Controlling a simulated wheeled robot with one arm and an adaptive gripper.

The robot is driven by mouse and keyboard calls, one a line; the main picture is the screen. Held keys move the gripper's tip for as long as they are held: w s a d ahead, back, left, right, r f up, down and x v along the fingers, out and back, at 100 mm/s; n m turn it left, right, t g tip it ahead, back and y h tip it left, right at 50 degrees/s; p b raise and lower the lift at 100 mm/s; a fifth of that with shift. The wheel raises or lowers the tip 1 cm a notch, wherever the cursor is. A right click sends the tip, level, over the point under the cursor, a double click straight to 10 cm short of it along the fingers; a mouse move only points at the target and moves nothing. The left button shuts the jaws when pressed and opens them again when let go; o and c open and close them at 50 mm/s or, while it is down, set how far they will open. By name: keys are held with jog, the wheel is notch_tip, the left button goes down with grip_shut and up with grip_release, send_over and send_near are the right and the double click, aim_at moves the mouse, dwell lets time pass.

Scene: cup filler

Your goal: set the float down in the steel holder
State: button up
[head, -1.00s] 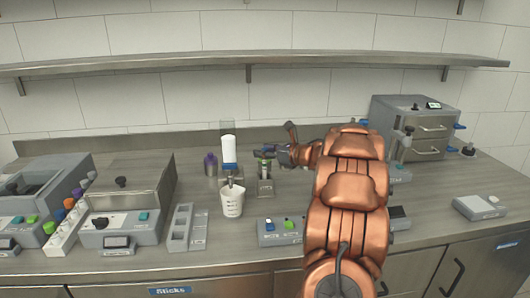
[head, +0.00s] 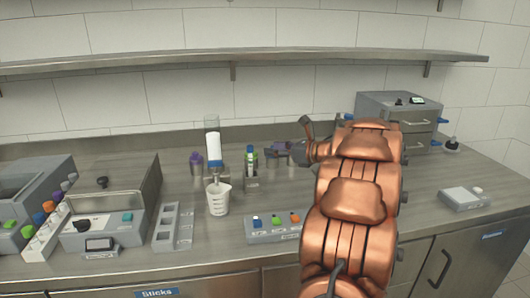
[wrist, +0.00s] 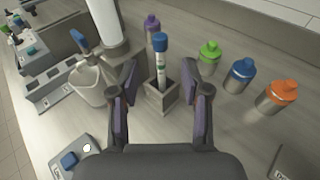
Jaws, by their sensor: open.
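The float (wrist: 160,62), a slim clear tube with a blue cap, stands upright in the square steel holder (wrist: 158,103) in the wrist view. My gripper (wrist: 162,72) is open, with one finger on each side of the float and visible gaps to both. In the head view the holder (head: 251,182) stands right of the white measuring cup, with the float rising from it, small and overlapped by a green-capped bottle behind. My gripper (head: 292,151) is to the right of the holder there, its fingertips hard to make out.
A measuring cup (head: 218,198) stands left of the holder, under a white dispenser cylinder (head: 214,146). Green (wrist: 209,55), blue (wrist: 241,75) and orange (wrist: 278,96) capped bottles stand to the right in the wrist view. A control box (head: 272,227) lies in front.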

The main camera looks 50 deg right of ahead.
jog(key=shift+v, duration=0.95)
